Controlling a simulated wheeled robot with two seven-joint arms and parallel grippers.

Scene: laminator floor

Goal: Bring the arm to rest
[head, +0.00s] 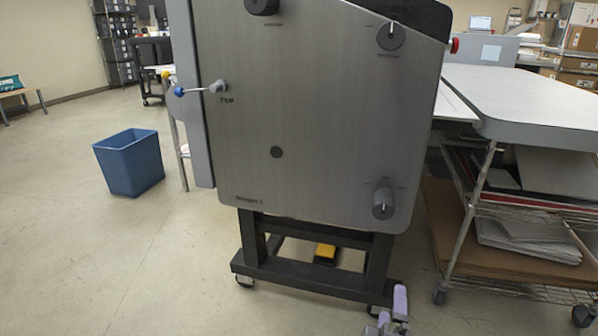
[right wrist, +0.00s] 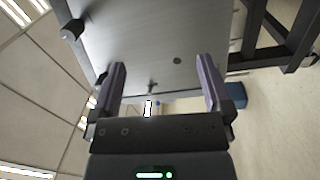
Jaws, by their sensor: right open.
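My right gripper (head: 391,315) shows at the bottom edge of the head view, low in front of the laminator's wheeled stand. Its purple-padded fingers also show in the right wrist view (right wrist: 163,88). They are spread apart with nothing between them. The laminator's grey metal side panel (head: 310,110) stands ahead and fills the middle of the head view; the panel also shows beyond the fingers in the right wrist view (right wrist: 160,40). The gripper looks apart from the panel. My left gripper is not in view.
A crank handle (head: 200,89) sticks out at the panel's left, and several knobs, such as the lower one (head: 383,203), stand out from its face. A blue bin (head: 130,163) is on the left floor. A table (head: 530,100) with a wire-shelf cart is at right. The left floor is open.

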